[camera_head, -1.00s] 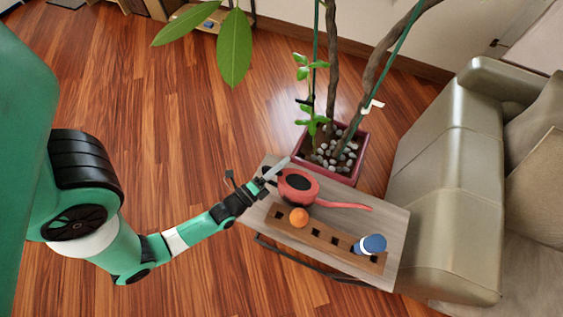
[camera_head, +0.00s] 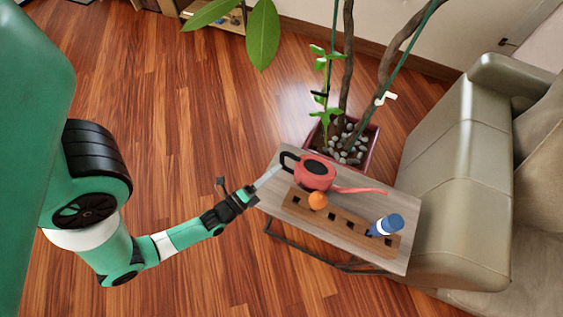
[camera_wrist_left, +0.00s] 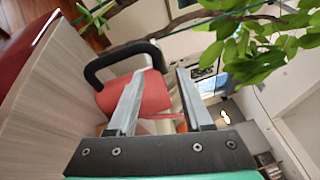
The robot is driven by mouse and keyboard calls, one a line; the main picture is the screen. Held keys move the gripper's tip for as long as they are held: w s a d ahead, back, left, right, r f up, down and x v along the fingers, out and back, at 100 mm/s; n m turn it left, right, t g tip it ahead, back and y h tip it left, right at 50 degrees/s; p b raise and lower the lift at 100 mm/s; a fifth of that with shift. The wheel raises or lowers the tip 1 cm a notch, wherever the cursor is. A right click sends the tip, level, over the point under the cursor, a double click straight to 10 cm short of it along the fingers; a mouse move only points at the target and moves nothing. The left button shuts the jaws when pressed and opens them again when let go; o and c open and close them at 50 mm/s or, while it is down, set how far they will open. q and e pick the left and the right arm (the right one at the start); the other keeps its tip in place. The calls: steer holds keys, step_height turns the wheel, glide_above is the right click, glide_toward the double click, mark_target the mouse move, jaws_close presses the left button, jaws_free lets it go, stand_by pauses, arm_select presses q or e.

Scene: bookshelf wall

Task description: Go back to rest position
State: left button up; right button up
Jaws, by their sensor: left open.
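My left gripper (camera_head: 270,177) is at the left edge of a small wooden table (camera_head: 268,203), beside the black handle of a red watering can (camera_head: 318,174). In the left wrist view the gripper (camera_wrist_left: 158,77) has its two fingers apart, with nothing held between them. The can's red body (camera_wrist_left: 150,93) shows behind and between the fingers, and its black handle (camera_wrist_left: 97,68) arches at upper left. I cannot tell whether a finger touches the handle. The can stands on the table, spout to the right. My right gripper is not in view.
A brown strip with square holes (camera_head: 343,227) lies on the table, with an orange ball (camera_head: 318,200) and a blue-and-white object (camera_head: 387,225) on it. A potted plant (camera_head: 368,155) stands behind, a sofa (camera_head: 450,190) to the right. Open wood floor (camera_head: 170,120) lies left.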

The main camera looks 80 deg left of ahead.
arm_select(q)
steer(key=shift+s+d, duration=0.25)
steer(key=shift+s, duration=0.3)
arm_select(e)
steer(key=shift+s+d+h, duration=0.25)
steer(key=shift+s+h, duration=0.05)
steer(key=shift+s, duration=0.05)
arm_select(q)
steer(key=shift+w, duration=0.1)
